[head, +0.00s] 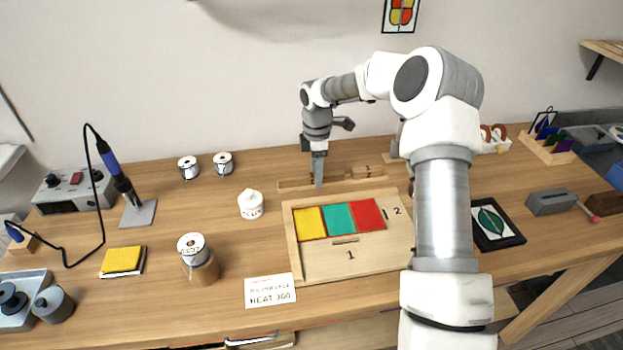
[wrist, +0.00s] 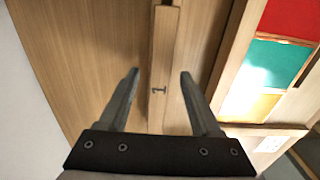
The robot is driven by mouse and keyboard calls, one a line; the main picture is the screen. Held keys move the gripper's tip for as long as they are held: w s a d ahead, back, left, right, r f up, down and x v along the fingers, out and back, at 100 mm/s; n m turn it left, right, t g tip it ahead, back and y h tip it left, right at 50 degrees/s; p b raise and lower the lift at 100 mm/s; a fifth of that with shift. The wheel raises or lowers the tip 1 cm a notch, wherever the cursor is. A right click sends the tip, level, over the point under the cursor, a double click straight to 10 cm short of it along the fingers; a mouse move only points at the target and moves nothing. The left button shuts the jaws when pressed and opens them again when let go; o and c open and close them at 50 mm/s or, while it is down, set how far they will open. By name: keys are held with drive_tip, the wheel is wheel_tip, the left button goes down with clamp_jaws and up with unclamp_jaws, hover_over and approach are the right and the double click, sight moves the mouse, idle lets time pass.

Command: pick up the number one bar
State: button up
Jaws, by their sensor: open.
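The number one bar (wrist: 161,55) is a light wooden strip with a dark 1 on it. In the wrist view it runs between my two fingers, with a gap on each side. In the head view the bar (head: 292,184) lies at the back of the table, behind the wooden board, partly hidden by my gripper. My gripper (wrist: 160,75) is open and empty, straddling the bar in the wrist view. In the head view my gripper (head: 318,180) points down at the bar; its exact height above the table is hard to tell.
A wooden board (head: 350,270) marked 1 and 2 holds yellow, teal and red panes in front of the bar. A block marked 2 (head: 367,171) lies to the right. A white jar (head: 250,204) stands to the left. The table between jar and spools (head: 223,163) is clear.

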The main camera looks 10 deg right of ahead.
clamp_jaws()
idle(0.3)
idle(1.1)
